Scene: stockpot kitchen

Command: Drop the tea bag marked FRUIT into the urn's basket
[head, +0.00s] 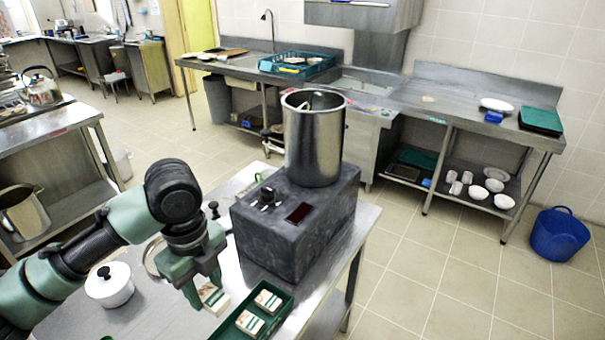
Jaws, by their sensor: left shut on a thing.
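My left gripper (205,288) is shut on a small white tea bag packet with green and orange-brown marks (214,299). The packet is low, just left of the green tray (287,317), and I cannot tell whether it touches the table. Two similar packets lie in the tray, a nearer one (250,322) and a farther one (268,301). The print on all of them is too small to read. The urn (312,145) is a tall, open steel pot on a dark grey block, behind and right of my gripper. Its basket cannot be made out inside the rim. My right gripper is out of view.
The grey block (290,235) has black knobs and a dark red display. The steel table's right edge runs just beyond the block. Tiled floor lies open to the right, with a blue bucket (559,234).

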